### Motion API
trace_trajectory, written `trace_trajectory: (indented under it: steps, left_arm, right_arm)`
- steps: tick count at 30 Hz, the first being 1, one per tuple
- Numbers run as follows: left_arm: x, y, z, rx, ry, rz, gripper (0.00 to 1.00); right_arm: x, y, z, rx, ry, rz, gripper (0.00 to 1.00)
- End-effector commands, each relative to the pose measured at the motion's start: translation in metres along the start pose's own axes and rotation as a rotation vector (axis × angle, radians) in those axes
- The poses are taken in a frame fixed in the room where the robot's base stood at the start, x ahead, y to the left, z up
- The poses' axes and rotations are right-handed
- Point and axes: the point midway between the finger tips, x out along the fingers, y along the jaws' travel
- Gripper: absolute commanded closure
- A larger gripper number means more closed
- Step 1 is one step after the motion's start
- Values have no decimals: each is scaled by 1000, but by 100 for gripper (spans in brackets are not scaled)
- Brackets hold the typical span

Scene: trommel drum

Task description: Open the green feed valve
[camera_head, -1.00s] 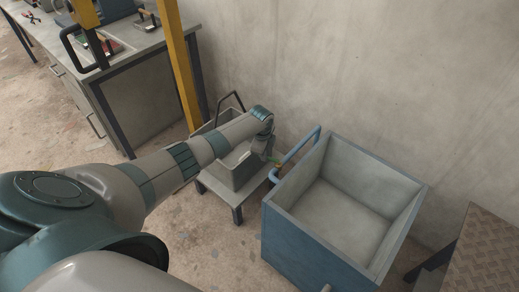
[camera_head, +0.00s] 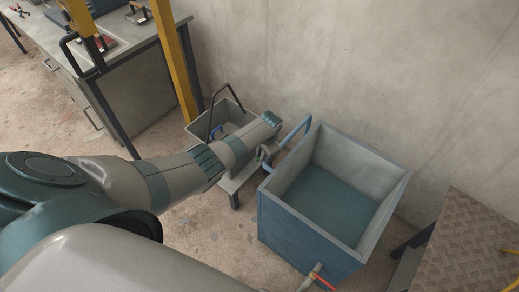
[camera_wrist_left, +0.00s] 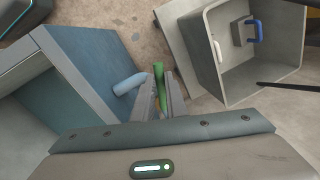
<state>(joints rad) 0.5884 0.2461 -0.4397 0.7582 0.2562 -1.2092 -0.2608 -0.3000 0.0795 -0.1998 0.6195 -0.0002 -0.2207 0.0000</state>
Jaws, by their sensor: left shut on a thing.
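The green feed valve handle (camera_wrist_left: 159,76) shows in the left wrist view as a green bar between my fingers. My left gripper (camera_wrist_left: 161,92) is shut on it, beside the end of a blue pipe (camera_wrist_left: 130,83). In the head view the left gripper (camera_head: 262,155) is at the near end of this bent pipe (camera_head: 293,143), left of the blue tank (camera_head: 295,232); my arm hides most of the valve there. The tank's bottom (camera_head: 325,202) looks blue-green, like shallow water. My right gripper is not in view.
A red lever (camera_head: 323,281) sits on a pipe at the tank's front. A yellow post (camera_head: 176,65), a workbench (camera_head: 130,55) and a patterned metal plate (camera_head: 470,245) stand around.

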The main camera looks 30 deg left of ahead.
Motion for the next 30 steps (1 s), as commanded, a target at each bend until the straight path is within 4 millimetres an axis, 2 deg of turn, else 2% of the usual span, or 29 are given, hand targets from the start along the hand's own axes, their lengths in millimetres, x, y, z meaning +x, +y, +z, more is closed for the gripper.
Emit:
trace_trajectory:
  steps: [12, 29, 30]
  left_arm:
    - [-3, 16, -4, -259, -54, 1, 100]
    - [-3, 18, -5, -305, -62, 2, 100]
    - [-3, 18, -5, -305, -62, 2, 86]
  right_arm:
    - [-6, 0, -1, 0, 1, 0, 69]
    - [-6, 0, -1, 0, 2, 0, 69]
    - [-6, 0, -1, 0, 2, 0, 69]
